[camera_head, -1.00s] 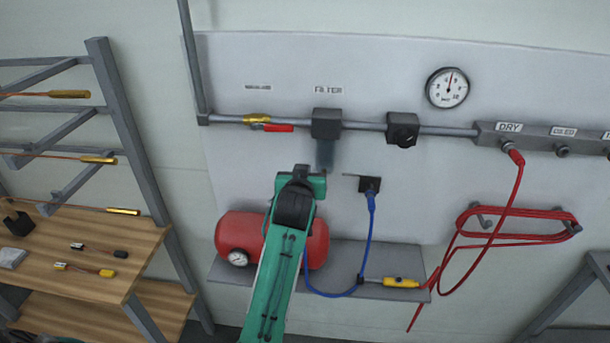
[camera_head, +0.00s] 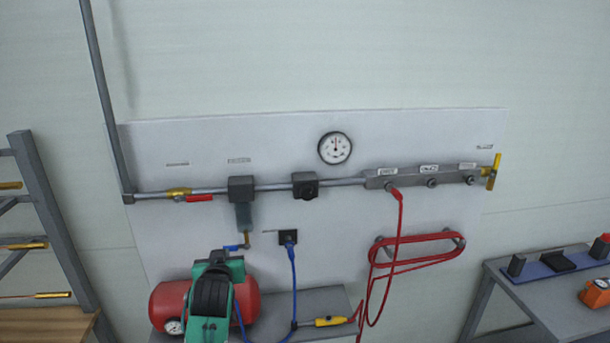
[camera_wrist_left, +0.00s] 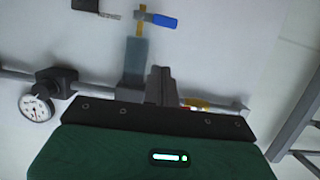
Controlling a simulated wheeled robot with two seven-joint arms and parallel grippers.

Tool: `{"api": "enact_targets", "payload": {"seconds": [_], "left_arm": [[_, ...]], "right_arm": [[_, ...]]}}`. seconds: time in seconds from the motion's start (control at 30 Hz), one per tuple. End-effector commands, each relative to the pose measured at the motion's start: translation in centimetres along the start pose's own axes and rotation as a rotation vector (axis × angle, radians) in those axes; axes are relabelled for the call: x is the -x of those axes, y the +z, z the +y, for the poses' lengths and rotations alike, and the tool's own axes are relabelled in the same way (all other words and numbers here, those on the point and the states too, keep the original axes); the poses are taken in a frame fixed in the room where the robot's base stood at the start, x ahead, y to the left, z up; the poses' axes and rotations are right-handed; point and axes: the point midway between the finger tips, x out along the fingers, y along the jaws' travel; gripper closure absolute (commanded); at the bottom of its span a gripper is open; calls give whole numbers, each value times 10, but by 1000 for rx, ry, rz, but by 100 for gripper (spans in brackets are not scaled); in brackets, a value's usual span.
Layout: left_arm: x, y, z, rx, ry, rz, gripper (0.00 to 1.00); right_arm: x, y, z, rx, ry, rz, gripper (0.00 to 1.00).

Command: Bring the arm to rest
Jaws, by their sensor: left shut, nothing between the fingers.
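My left arm (camera_head: 210,300), green and black, comes up from the bottom of the head view in front of the red tank. Its gripper is mostly hidden there behind the arm's end. In the left wrist view, the fingers of my left gripper (camera_wrist_left: 160,80) are shut together and empty. They show in front of the panel near the filter (camera_wrist_left: 136,65); I cannot tell the gap to it. A small drain valve with a blue handle (camera_head: 233,247) hangs below the filter (camera_head: 241,190). My right gripper is not in view.
The panel (camera_head: 420,140) carries a pipe, gauge (camera_head: 335,148), red valve handle (camera_head: 200,198), outlet manifold (camera_head: 420,180) and coiled red hose (camera_head: 415,248). A red tank (camera_head: 245,300) sits on a shelf. A rack (camera_head: 50,220) stands left, a table (camera_head: 510,285) right.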

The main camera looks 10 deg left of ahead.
Motion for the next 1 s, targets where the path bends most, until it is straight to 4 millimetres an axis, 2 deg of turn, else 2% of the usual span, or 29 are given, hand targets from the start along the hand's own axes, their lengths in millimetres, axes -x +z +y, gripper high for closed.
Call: {"api": "enact_targets", "payload": {"seconds": [0.17,0.27,0.4,0.53,0.7,1.0], "left_arm": [[36,74,-17,-55,12,-155,100],[68,121,-27,-94,31,-266,100],[120,180,-40,-151,67,-426,100],[175,226,-49,-206,112,-575,100],[238,265,-58,-264,169,-731,100],[315,297,-68,-329,248,-910,100]], "right_arm": [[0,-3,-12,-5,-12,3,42],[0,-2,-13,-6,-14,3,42],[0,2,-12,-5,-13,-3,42],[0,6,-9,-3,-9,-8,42],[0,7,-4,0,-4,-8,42],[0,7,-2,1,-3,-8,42]]}}
